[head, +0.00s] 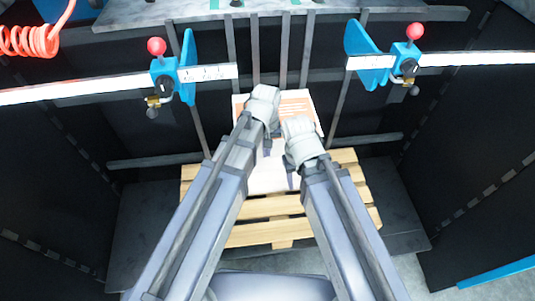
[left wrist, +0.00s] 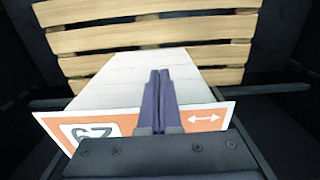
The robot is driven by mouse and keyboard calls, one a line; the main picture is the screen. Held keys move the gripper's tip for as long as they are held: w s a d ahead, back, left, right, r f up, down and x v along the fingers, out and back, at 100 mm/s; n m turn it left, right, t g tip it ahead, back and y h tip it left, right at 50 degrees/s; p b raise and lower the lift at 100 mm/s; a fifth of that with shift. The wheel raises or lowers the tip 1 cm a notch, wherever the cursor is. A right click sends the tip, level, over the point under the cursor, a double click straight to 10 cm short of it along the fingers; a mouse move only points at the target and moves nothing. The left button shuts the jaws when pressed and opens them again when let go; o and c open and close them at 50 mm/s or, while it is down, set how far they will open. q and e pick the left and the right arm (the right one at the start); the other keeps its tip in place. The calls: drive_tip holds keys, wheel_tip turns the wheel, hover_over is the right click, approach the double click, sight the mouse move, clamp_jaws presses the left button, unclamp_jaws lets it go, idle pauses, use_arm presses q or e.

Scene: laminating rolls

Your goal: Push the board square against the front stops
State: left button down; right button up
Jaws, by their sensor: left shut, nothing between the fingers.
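A pale board or stack with an orange and white printed end (head: 297,107) lies between and beyond my grippers, above a wooden pallet. In the left wrist view its orange end (left wrist: 202,118) carries a number label and a double arrow. My left gripper (head: 267,150) is shut and empty; its dark fingers (left wrist: 160,75) show over the pale surface. I cannot tell whether they touch it. My right gripper (head: 291,182) points down at the board's right side; its jaw opening is unclear. My arms hide much of the board. I cannot tell which parts are the front stops.
The slatted pallet (head: 255,234) lies below. A left blue guide (head: 187,72) and a right blue guide (head: 366,58) with red knobs sit on white scaled rails. Dark upright bars stand between them. A red coiled hose (head: 30,41) hangs at upper left.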

use_arm(q)
drive_tip(key=shift+w+a+r, duration=0.1)
drive_tip(key=shift+w+a, duration=0.05)
drive_tip(key=shift+w, duration=0.4)
drive_tip(key=shift+w+a, duration=0.1)
drive_tip(key=shift+w, duration=0.45)
drive_tip(key=shift+w+a, duration=0.2)
drive_tip(key=shift+w, duration=1.05)
drive_tip(key=shift+s, duration=0.1)
drive_tip(key=shift+r, duration=0.15)
